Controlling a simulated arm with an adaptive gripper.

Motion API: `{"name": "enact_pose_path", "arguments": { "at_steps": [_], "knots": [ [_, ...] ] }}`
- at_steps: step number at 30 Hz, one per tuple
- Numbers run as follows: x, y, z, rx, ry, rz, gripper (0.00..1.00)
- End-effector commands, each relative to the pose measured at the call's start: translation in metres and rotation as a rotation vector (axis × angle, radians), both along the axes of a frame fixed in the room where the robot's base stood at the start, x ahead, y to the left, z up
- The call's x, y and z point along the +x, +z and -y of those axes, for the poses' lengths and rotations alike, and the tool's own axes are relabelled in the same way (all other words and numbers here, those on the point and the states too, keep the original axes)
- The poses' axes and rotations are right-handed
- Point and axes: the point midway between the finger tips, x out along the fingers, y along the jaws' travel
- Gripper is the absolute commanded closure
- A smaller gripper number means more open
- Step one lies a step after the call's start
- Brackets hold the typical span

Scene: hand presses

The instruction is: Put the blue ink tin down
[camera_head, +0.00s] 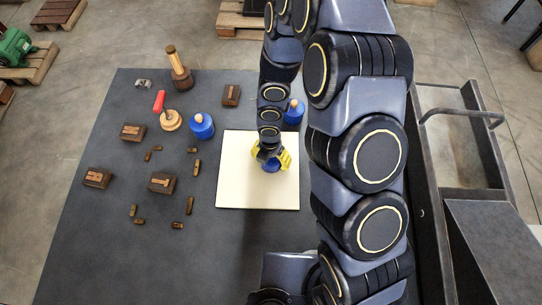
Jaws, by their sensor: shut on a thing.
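My gripper (271,158) has yellow fingers and hangs over the cream board (237,185). It is shut on a blue ink tin (271,167), of which only a small blue part shows below the fingers. From this view I cannot tell whether the tin touches the board or is held just above it. A second blue tin (202,127) with a tan knob stands left of the board. Another blue tin (294,112) stands behind the board, partly hidden by my arm.
On the dark table (120,265), left of the board, are several brown wooden blocks (162,183), small brown pieces (190,205), a red-handled tool (159,102) and a wooden-handled tool (180,72). A metal cart (470,185) stands at the right. The table's front left is clear.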

Motion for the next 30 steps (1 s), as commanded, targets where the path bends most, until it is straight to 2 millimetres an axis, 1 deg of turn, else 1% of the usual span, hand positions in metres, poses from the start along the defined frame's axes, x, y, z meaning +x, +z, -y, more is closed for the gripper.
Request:
{"name": "enact_pose_path", "arguments": {
  "at_steps": [8, 9, 11, 23, 26, 30],
  "knots": [
    [0.0, -0.002, 0.0, 0.0, 0.0, 0.001, 0.71],
    [0.0, -0.002, 0.0, 0.001, -0.001, 0.0, 0.25],
    [0.0, -0.002, 0.0, 0.001, -0.002, 0.001, 0.0],
    [0.0, 0.0, 0.0, 0.001, -0.001, 0.001, 0.0],
    [0.002, 0.008, -0.001, 0.001, -0.004, 0.006, 0.0],
    [0.001, 0.022, -0.001, 0.003, -0.004, 0.004, 0.0]
  ]
}}
